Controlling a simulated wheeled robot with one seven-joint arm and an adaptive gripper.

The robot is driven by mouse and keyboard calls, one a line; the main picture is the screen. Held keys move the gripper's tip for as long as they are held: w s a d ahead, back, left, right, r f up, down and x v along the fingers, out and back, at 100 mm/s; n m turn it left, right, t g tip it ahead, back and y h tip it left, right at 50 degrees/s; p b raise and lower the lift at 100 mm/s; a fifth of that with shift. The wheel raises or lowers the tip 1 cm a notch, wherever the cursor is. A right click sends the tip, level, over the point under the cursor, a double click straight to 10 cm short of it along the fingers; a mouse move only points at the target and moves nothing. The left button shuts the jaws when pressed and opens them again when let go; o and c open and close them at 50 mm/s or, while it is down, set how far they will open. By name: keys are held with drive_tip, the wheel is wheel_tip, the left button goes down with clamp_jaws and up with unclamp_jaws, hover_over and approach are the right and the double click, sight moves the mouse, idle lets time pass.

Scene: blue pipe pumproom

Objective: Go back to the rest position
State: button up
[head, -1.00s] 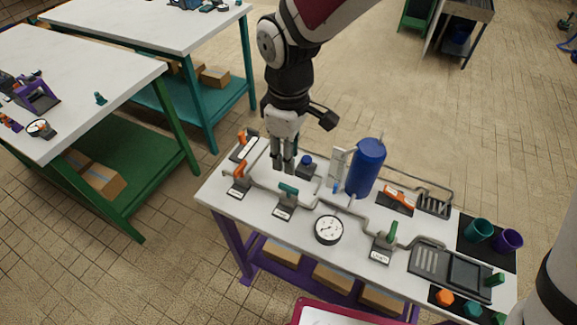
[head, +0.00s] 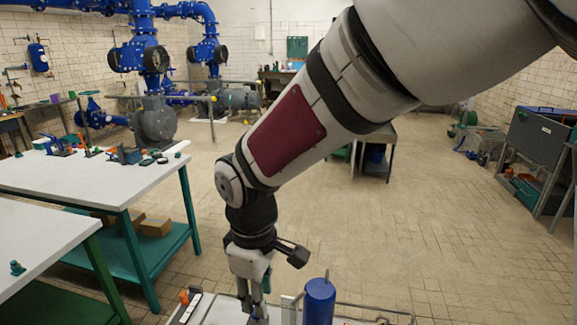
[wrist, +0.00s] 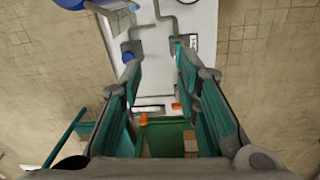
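My gripper (head: 254,308) hangs with its fingers pointing down over the white-topped pipe bench (head: 222,310), to the left of the blue tank (head: 320,301). In the wrist view my gripper (wrist: 158,66) is open, its two teal-padded fingers well apart with nothing between them. A blue knob (wrist: 127,57) shows by the left fingertip, over the bench top (wrist: 203,15). Whether the finger touches it cannot be told. An orange lever (head: 184,297) stands at the bench's left end. Most of the bench is cut off below the head view.
White-topped tables stand at the left, one with a teal frame (head: 186,215) and small devices on top. Big blue pipes and pumps (head: 150,60) stand at the back left. A grey cabinet (head: 540,140) stands at the right. The tiled floor (head: 390,215) is clear in the middle.

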drive_tip(key=s+d+r+m+t, duration=0.25)
drive_tip(key=d+r+m, duration=0.5)
drive_tip(key=d, duration=0.75)
drive_tip(key=s+d+r+m, duration=0.2)
drive_tip(key=s+d+m, duration=0.1)
drive_tip(key=s+d, duration=0.2)
drive_tip(key=s+d+r+m+t, duration=0.1)
drive_tip(key=s+d+r+m, duration=0.1)
drive_tip(key=s+d, duration=0.3)
drive_tip(key=shift+s+r+m, duration=0.35)
drive_tip(key=shift+s+m, duration=0.4)
drive_tip(key=shift+m, duration=0.1)
drive_tip(key=shift+d, duration=0.15)
